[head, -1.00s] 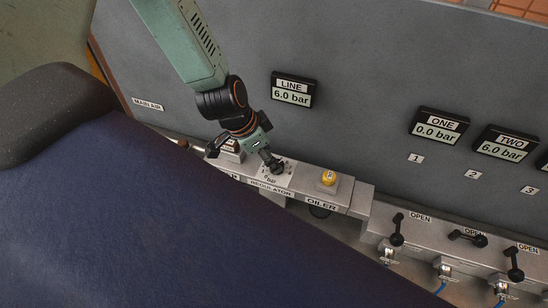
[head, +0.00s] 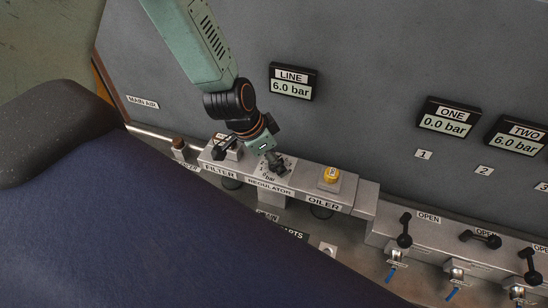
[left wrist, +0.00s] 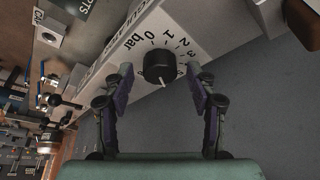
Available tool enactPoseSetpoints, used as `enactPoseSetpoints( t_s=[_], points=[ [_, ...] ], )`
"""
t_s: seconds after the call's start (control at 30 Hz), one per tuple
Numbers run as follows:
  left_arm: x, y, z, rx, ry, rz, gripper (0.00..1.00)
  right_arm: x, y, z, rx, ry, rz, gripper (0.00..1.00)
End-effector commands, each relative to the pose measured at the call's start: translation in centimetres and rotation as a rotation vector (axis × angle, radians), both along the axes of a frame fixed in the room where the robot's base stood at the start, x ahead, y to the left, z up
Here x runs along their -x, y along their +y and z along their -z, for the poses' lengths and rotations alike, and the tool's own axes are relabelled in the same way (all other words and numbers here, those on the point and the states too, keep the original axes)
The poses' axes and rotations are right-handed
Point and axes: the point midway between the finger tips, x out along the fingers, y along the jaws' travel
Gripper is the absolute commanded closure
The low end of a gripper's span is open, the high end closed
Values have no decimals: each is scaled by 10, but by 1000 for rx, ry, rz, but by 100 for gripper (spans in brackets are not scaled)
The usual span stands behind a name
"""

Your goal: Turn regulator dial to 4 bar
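The regulator dial is a round black knob (left wrist: 160,66) with a white pointer, on the grey block. In the left wrist view the figures 0 to 3 show around its far side; its pointer is turned away from them, towards my gripper's palm. My left gripper (left wrist: 160,70) is open, one finger on each side of the knob, with gaps visible. In the head view my left gripper (head: 275,161) is over the REGULATOR block (head: 269,188) and partly hides the dial. The LINE display (head: 292,83) reads 6.0 bar. My right gripper is not in view.
The FILTER unit (head: 219,170) is left of the regulator, and the OILER with its yellow top (head: 331,175) is right. The grey panel (head: 360,50) rises behind. Display ONE (head: 447,119) reads 0.0 bar and TWO (head: 518,137) 6.0 bar. Black valve handles (head: 405,231) stand lower right.

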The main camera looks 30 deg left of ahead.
Motion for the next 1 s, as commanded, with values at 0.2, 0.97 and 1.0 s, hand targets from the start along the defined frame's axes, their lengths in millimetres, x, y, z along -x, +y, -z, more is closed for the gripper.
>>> enactPoseSetpoints(
  t_s=[0.2, 0.97, 1.0],
  points=[
    [0, 0, 0, 0, 0, 0, 61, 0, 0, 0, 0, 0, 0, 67],
    [0, -1, 0, -2, 0, -54, 97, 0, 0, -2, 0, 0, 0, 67],
    [1, -1, 0, -2, 0, -73, 97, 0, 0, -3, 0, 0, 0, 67]
  ],
)
